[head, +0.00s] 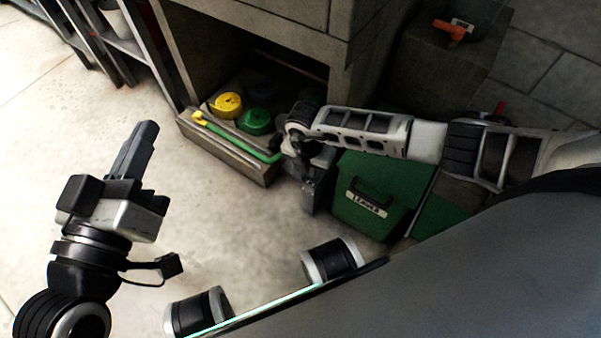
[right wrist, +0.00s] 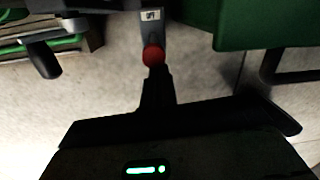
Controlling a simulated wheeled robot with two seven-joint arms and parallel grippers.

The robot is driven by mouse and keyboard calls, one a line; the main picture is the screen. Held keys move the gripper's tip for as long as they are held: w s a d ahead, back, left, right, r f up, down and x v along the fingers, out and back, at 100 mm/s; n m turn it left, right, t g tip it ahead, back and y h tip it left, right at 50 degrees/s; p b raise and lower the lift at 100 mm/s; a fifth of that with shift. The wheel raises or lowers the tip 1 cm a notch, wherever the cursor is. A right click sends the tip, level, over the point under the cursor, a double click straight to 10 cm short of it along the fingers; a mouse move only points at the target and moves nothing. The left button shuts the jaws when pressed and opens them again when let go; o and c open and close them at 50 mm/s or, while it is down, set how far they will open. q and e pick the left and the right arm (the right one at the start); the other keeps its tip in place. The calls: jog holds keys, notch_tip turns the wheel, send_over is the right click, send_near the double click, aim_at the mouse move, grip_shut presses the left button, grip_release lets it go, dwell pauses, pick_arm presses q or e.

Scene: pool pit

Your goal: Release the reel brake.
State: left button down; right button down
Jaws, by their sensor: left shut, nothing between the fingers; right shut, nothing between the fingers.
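In the right wrist view, a red ball knob (right wrist: 153,56) sits on a grey strip or lever with a small white label (right wrist: 150,16) above it. I cannot tell for certain that this is the reel brake. My right gripper (right wrist: 157,74) is shut, its tips right at the near side of the knob; whether they touch it is unclear. In the head view my right gripper (head: 310,208) points down beside the green bin, and the knob is hidden there. My left gripper (head: 147,130) is shut and empty over bare floor at the left.
A green bin (head: 345,212) with a label and dark handle stands right of my right gripper. An orange handle (head: 449,30) is at upper right. Floor at left is clear.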

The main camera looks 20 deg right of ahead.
pick_arm(q)
jog(key=shift+r, duration=0.1)
